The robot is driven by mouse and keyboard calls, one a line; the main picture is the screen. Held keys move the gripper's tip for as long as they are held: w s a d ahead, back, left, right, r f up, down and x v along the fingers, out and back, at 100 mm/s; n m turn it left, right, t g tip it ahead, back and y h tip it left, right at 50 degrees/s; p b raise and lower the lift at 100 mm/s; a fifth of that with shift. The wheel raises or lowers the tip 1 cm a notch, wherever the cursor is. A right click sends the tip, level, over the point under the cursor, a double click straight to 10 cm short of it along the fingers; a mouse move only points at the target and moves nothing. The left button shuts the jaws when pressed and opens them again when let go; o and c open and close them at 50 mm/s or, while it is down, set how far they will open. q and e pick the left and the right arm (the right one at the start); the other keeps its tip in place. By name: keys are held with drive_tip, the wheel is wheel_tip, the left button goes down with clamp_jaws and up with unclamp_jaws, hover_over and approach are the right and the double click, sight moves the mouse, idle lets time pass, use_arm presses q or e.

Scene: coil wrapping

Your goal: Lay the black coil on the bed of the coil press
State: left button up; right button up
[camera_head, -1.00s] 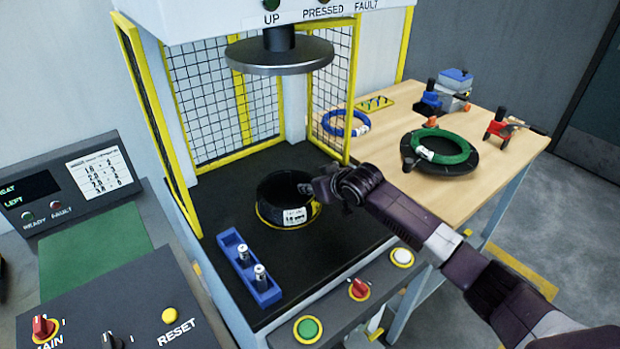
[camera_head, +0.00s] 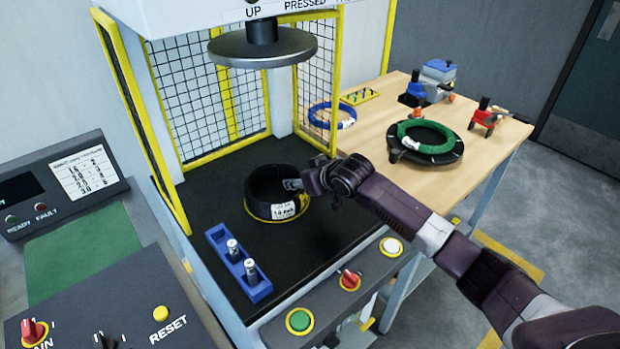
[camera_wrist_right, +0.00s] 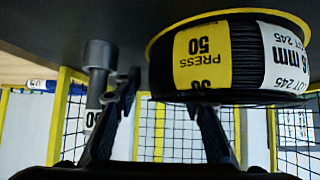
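The black coil (camera_head: 262,207) lies flat on the dark bed (camera_head: 210,187) of the coil press, with a yellow band around its base and a white label at its front. My right gripper (camera_head: 294,184) is at the coil's right rim. In the right wrist view, which looks upside down, the coil (camera_wrist_right: 240,58) shows a yellow label and a white label. There the fingers of my right gripper (camera_wrist_right: 165,95) are spread with nothing between them. One finger overlaps the coil's edge in the picture; contact cannot be told. My left gripper is out of view.
The round press plate (camera_head: 263,47) is raised above the bed. A blue holder (camera_head: 238,263) with two metal pins stands at the bed's front left. Mesh guards (camera_head: 212,100) enclose the back. A wooden table (camera_head: 372,122) on the right holds a green coil (camera_head: 425,137) and a blue coil (camera_head: 332,116).

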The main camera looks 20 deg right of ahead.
drive_tip(key=v, duration=1.1)
drive_tip(key=shift+s+f, duration=0.1)
